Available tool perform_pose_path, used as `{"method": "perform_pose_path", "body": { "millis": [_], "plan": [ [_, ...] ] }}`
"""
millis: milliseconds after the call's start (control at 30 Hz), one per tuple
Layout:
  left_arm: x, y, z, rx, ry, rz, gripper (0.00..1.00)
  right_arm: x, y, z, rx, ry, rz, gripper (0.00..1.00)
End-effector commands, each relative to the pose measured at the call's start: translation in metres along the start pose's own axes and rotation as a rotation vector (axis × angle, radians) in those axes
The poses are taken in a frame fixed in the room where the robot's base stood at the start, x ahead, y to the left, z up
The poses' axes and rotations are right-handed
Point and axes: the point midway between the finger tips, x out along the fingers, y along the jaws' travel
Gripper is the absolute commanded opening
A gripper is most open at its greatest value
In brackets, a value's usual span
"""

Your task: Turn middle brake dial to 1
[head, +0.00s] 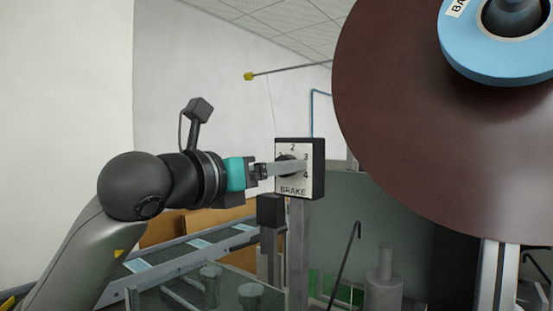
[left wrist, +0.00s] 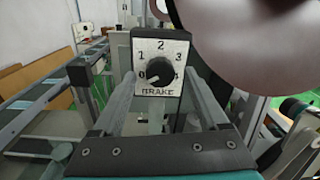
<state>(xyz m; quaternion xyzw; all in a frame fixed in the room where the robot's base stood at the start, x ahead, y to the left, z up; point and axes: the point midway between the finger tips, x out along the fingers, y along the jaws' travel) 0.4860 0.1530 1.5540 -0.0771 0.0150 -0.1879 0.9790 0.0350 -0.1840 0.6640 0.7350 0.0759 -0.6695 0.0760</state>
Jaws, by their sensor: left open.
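The brake dial is a black knob (left wrist: 159,73) on a white BRAKE plate (left wrist: 174,50) numbered 0 to 4. In the left wrist view its pale mark seems to point down-left, near 0. The same brake box (head: 319,170) stands on a grey post in the head view, its plate partly covered by my fingers. My left gripper (head: 290,167) is open in front of the plate. My right gripper is not in view.
A large brown roll (head: 430,130) with a blue hub (head: 500,62) hangs close on the right. A dark box (head: 270,211) sits below my gripper. A conveyor (head: 190,250) runs at lower left, and a bent black rod (head: 347,262) stands at lower middle.

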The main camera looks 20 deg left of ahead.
Motion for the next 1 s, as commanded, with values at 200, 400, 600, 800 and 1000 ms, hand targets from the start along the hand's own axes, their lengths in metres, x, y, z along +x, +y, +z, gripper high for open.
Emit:
{"method": "perform_pose_path", "body": {
  "millis": [200,400,600,800,1000],
  "plan": [
    [0.0067,-0.0002,-0.0004,0.002,0.0,0.0,0.77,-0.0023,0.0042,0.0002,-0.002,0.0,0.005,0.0],
    [0.0064,-0.0002,-0.0005,0.001,0.0,0.0,0.73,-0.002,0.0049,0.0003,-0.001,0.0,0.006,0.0],
    [0.0062,-0.0001,-0.0003,0.001,0.0,0.0,0.51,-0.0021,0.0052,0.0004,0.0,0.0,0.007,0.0],
    [0.0061,-0.0002,-0.0003,0.001,0.0,0.0,0.28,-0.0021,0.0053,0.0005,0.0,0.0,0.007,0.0],
    [0.0061,-0.0002,-0.0002,0.001,0.0,0.0,0.06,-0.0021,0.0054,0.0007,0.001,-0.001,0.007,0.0]
  ]
}}
